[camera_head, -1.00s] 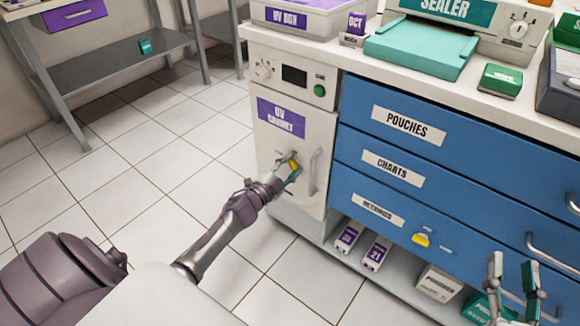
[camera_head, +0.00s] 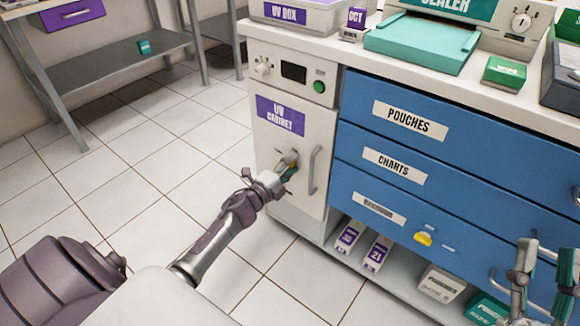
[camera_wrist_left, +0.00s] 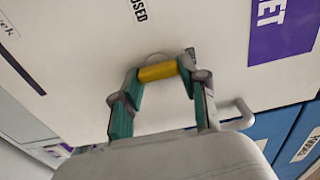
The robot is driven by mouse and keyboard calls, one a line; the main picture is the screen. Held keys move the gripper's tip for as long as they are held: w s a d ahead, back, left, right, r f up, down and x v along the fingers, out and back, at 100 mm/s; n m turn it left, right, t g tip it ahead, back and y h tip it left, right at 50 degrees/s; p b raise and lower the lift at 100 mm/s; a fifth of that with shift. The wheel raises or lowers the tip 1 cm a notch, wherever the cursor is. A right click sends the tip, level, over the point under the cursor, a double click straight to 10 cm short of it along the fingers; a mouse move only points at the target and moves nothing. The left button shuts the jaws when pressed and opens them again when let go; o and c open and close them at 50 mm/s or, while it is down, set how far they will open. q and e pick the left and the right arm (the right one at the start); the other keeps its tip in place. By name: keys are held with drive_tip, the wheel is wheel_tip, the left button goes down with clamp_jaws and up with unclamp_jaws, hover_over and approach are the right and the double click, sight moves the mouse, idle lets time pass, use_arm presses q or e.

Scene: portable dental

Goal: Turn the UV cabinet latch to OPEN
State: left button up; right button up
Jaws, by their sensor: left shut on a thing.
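The UV cabinet (camera_head: 262,160) is the pale door with a purple label at the left end of the counter unit. Its yellow latch (camera_wrist_left: 158,72) lies between the teal finger pads of my left gripper in the left wrist view. My left gripper (camera_head: 287,168) is shut on the latch; in the head view the fingers mostly hide the latch. A label ending in "OSED" (camera_wrist_left: 138,9) shows on the door near the latch, partly cut off. My right gripper (camera_head: 535,265) hangs at the lower right, in front of the blue drawers, its fingers apart and empty.
The cabinet's vertical door handle (camera_head: 314,170) is just right of my left gripper. Blue drawers (camera_head: 365,125) stand to the right, with a yellow latch (camera_head: 423,239) on the lowest. Boxes (camera_head: 375,254) sit on the shelf below. Tiled floor (camera_head: 130,190) at left is clear.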

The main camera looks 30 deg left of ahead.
use_arm(q)
drive_tip(key=shift+f, duration=0.1)
idle(0.3)
drive_tip(key=o, duration=1.1)
drive_tip(key=shift+o, duration=0.2)
drive_tip(key=s, duration=1.2)
drive_tip(key=shift+a, duration=0.45)
